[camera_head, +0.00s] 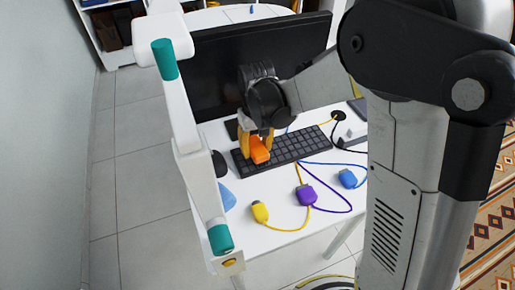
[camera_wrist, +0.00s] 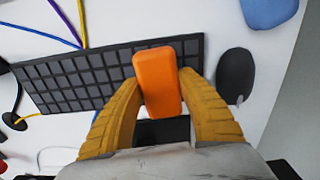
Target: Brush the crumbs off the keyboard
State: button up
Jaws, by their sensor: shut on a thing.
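The dark keyboard (camera_head: 285,149) lies on the white desk in front of the monitor, and it also fills much of the wrist view (camera_wrist: 85,78). My gripper (camera_head: 257,145) is over the keyboard's left end in the head view. Its yellow fingers are shut on an orange block-shaped brush (camera_wrist: 157,80), which also shows in the head view (camera_head: 260,152). The brush is over the keys at the end nearest the mouse. Its underside is hidden, so I cannot tell whether it touches the keys. No crumbs can be made out on the keys in view.
A black mouse (camera_wrist: 236,76) lies beside the keyboard. Yellow (camera_head: 260,212), purple (camera_head: 306,195) and blue (camera_head: 347,178) plugs with cables lie in front of it on the white desk (camera_head: 275,240). The black monitor (camera_head: 215,75) stands behind. A blue object (camera_wrist: 270,12) lies near the mouse.

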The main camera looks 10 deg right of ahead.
jog(key=r, duration=0.1)
jog(key=r+p, duration=0.1)
jog(key=r, duration=0.2)
jog(key=shift+d+p, duration=0.25)
jog(key=shift+p, duration=0.1)
jog(key=shift+a+r+p, duration=0.15)
jog(key=shift+r+p, duration=0.35)
jog(key=shift+r, duration=0.15)
jog(key=shift+r+p, duration=1)
jog(key=shift+r, duration=0.55)
